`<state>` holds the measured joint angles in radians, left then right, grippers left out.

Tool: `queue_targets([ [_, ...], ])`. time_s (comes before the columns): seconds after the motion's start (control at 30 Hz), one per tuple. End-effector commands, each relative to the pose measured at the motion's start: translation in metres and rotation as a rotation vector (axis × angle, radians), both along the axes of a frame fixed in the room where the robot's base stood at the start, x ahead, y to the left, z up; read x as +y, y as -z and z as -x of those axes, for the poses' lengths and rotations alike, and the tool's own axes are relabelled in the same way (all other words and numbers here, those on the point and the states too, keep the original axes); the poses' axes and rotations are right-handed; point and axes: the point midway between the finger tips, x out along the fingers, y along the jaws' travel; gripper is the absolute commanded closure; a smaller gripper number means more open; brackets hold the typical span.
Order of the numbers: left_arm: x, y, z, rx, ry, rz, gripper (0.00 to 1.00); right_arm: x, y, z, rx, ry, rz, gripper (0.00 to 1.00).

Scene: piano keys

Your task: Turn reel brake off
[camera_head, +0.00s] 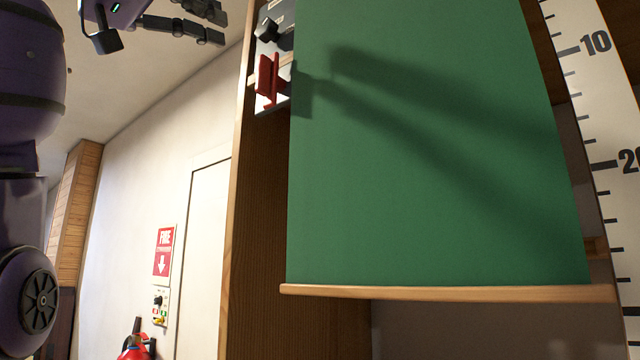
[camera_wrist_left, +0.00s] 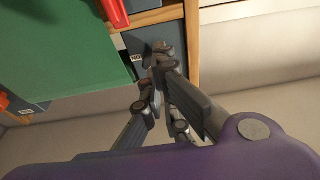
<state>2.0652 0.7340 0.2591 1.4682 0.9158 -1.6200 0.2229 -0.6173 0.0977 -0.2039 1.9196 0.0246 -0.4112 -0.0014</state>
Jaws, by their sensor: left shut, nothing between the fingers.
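In the head view, a control plate at the wooden frame's edge carries a red lever-like handle (camera_head: 268,78) and, above it, a black knob (camera_head: 268,30). I cannot tell from markings which is the reel brake. My left gripper (camera_head: 222,28) is at the top, left of the knob and apart from it. In the left wrist view its fingers (camera_wrist_left: 160,58) are shut and empty, in front of a dark panel with a partly hidden label (camera_wrist_left: 136,57). The red handle (camera_wrist_left: 118,12) shows above the fingers, cut by the frame's top. My right gripper is not in view.
A large green board (camera_head: 430,200) with a wooden lower rail (camera_head: 440,292) fills the centre and bears a dark shadow. A numbered scale (camera_head: 600,130) stands at the right. A white wall with a fire sign (camera_head: 164,250) lies at the left. Open space surrounds my left gripper.

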Motion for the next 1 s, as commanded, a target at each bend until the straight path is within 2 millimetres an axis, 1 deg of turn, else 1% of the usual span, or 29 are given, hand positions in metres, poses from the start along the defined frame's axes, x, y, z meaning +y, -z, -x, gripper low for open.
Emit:
queue_targets([
  [0.5,-0.036,0.001,-0.045,0.0,-0.002,-0.011,1.0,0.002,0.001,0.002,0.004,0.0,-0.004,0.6],
  [0.7,-0.042,0.001,-0.054,-0.001,-0.002,-0.011,1.0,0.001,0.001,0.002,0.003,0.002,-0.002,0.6],
  [1.0,-0.043,0.001,-0.055,-0.001,-0.002,-0.01,1.0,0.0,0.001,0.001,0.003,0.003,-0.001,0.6],
])
